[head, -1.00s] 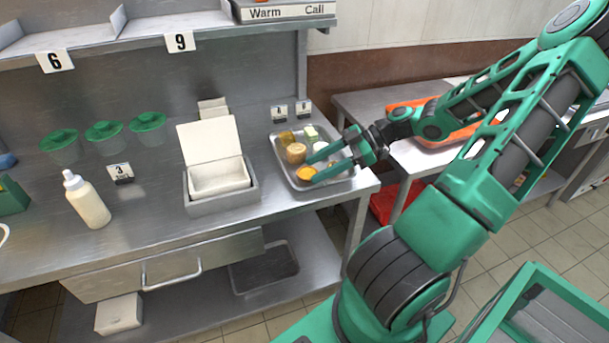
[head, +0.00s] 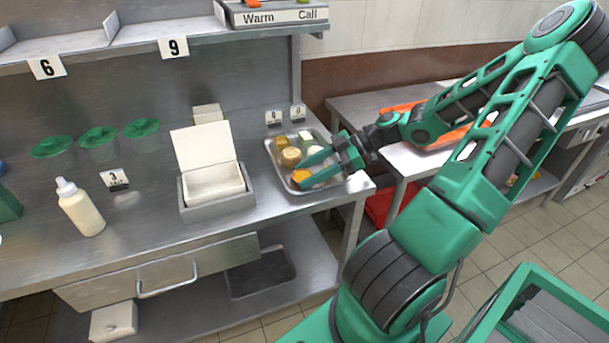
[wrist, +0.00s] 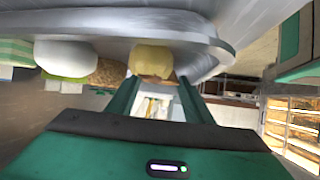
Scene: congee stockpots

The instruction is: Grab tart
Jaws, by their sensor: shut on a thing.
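The tart (head: 301,177), a small yellow-orange round piece, is at the front left of a metal tray (head: 277,168) in the head view. My gripper (head: 309,175) reaches in from the right, its two green fingers on either side of the tart, shut on it. In the wrist view a yellow piece (wrist: 152,61) sits between my fingers, close to the grey tray's rim. Whether the tart is clear of the tray floor I cannot tell.
Several other food pieces share the tray, including a tan round one (head: 291,157) and a green-and-white one (head: 305,136). An open white box (head: 213,183) stands left of the tray. A white squeeze bottle (head: 80,208) is farther left.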

